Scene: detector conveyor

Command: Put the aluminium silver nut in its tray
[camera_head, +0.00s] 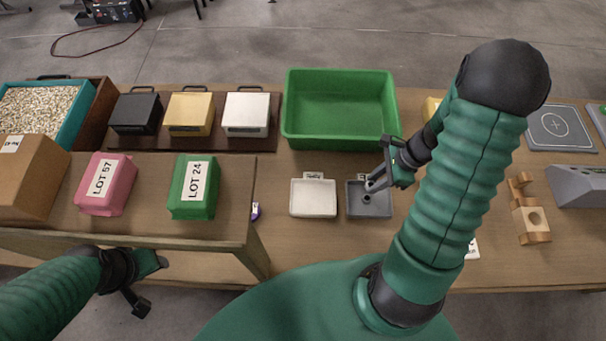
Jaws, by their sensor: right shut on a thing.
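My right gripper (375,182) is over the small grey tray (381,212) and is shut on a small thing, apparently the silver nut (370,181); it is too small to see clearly. A dark round spot shows inside the grey tray, just below the fingertips. A white tray (314,211) stands to the left of the grey one and looks empty. The tray labels are too small to read. My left gripper (149,285) is open and empty at the lower left, in front of the side table.
A large empty green bin (340,112) stands behind the trays. Black, yellow and white lidded boxes (246,115) are to its left. Pink and green lot boxes (194,187) sit on the nearer raised table (145,200). A wooden block piece (530,220) stands at right.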

